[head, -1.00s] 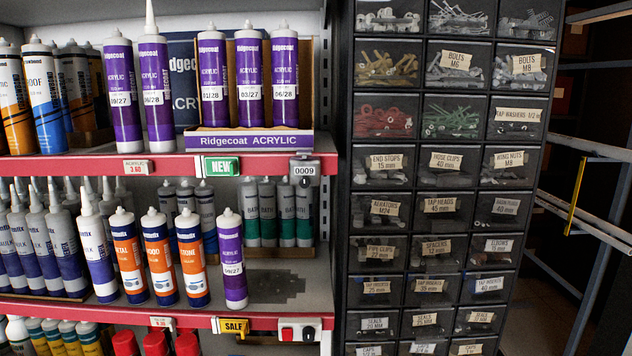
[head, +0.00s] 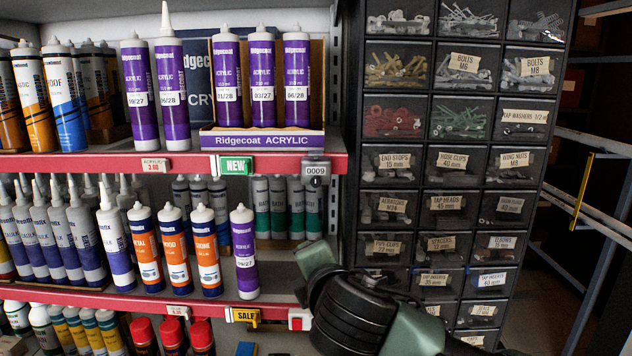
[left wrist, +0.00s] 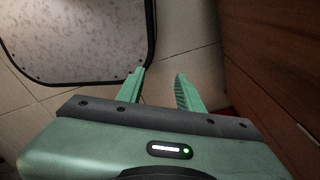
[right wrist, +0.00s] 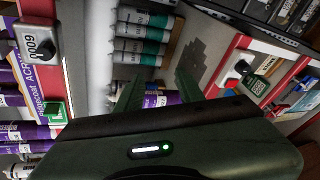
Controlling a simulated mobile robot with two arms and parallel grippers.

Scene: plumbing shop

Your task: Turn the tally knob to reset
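The tally counter (head: 316,169) is a small grey box on the red edge of the upper shelf, at its right end. It reads 0009. It also shows sideways at the left of the right wrist view (right wrist: 38,42). My right gripper (right wrist: 157,88) is open and empty, with the fingers toward the shelf bay below the counter. In the head view my right arm stands low, in front of the lower shelf's right end. My left gripper (left wrist: 158,82) is open and empty, over a tiled floor, outside the head view.
Purple acrylic tubes (head: 262,75) stand on the upper shelf. Several orange, white and purple tubes (head: 208,250) stand on the lower one. A red and white device (head: 299,319) sits on the lower edge. A dark drawer cabinet (head: 450,170) stands right of the shelves.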

